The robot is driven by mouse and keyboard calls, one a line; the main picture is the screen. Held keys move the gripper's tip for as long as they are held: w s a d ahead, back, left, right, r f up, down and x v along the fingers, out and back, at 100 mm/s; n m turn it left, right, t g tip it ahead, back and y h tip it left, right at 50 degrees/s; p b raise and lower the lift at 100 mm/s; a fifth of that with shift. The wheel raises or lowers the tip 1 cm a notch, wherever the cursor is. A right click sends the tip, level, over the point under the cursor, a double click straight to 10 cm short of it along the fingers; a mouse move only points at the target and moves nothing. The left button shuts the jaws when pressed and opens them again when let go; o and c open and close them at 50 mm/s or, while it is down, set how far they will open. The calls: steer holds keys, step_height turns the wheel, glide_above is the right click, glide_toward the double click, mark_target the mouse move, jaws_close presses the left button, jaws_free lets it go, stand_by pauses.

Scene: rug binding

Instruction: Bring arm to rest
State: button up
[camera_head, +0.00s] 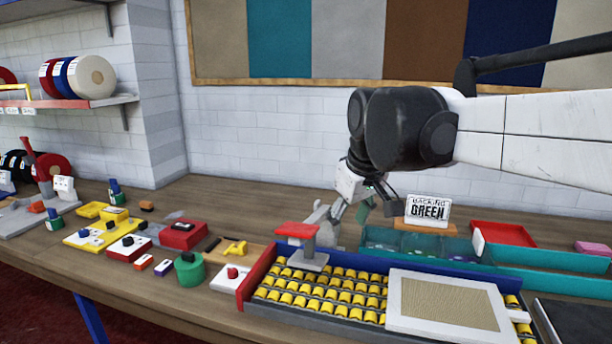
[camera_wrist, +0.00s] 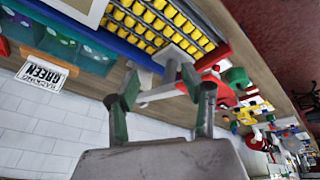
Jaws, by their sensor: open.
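My gripper (camera_head: 362,212) hangs above the back of the workbench, left of the "BACKING GREEN" sign. In the wrist view my gripper (camera_wrist: 165,95) has its two green-padded fingers spread apart with nothing held between them. A red-topped grey stand (camera_head: 308,245) is in front of and left of my gripper in the head view; the same red part (camera_wrist: 205,72) shows near the right finger in the wrist view. I cannot tell the exact gap. The white arm comes in from the right.
A roller tray with yellow rollers (camera_head: 330,300) carries a beige-centred panel (camera_head: 446,303). The sign (camera_head: 428,210) stands behind a teal bin (camera_head: 540,278). A red tray (camera_head: 503,233) is at the back right. Small coloured tools, such as a green round piece (camera_head: 189,270), crowd the left bench.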

steer(key=s+d+f+m+t, duration=0.1)
steer(key=s+d+f+m, duration=0.1)
steer(key=s+d+f, duration=0.2)
steer(key=s+d+f+m+t, duration=0.1)
steer(key=s+d+f+m, duration=0.1)
steer(key=s, duration=0.7)
steer(key=s+d+f+m+t+h, duration=0.1)
steer(key=s+d+f+m, duration=0.1)
steer(key=s+d+f, duration=0.3)
steer(key=shift+s+d+f, duration=0.3)
steer(key=shift+s+f, duration=0.6)
steer(key=shift+s, duration=0.35)
